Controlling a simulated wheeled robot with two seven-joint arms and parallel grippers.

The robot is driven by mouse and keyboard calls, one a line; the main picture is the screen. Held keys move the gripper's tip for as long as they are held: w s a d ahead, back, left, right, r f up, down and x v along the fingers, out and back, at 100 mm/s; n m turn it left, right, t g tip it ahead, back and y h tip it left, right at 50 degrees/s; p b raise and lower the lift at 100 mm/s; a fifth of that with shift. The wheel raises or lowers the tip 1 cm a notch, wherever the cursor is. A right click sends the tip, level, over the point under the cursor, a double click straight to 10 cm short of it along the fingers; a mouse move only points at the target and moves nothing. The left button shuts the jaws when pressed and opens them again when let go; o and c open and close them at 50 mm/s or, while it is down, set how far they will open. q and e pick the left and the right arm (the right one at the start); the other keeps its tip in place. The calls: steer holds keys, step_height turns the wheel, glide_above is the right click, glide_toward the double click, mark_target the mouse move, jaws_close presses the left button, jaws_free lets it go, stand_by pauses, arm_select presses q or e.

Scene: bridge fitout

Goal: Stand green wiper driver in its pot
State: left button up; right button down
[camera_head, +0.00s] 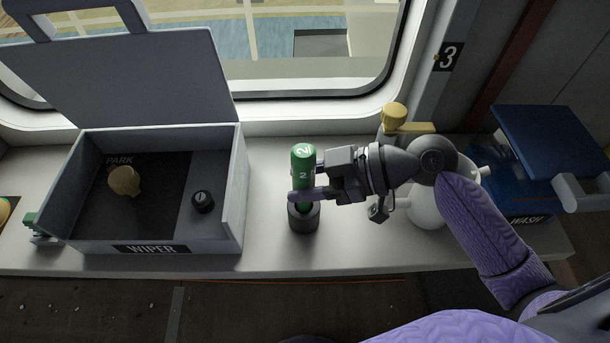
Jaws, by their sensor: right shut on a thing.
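The green wiper driver (302,158) is upright, with a white 2 on its handle. Its lower end is at the dark round pot (303,218) on the grey counter; I cannot tell how deep it sits. My right gripper (308,194) comes from the right and is shut on the driver just above the pot. The fingers hide part of the driver's lower half. My left gripper is not in view.
The open WIPER box (151,249) stands left, holding a yellow knob (125,181) and a black knob (202,201). A white rounded vessel (428,208), a yellow-topped fitting (394,117) and the blue WASH box (510,190) are right. Clear counter lies between the WIPER box and the pot.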

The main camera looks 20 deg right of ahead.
mark_target(305, 151)
steer(key=shift+f+b, duration=0.7)
steer(key=shift+f, duration=0.2)
steer(key=shift+c, duration=1)
jaws_free()
step_height(305, 151, up, 10)
steer(key=p, duration=0.3)
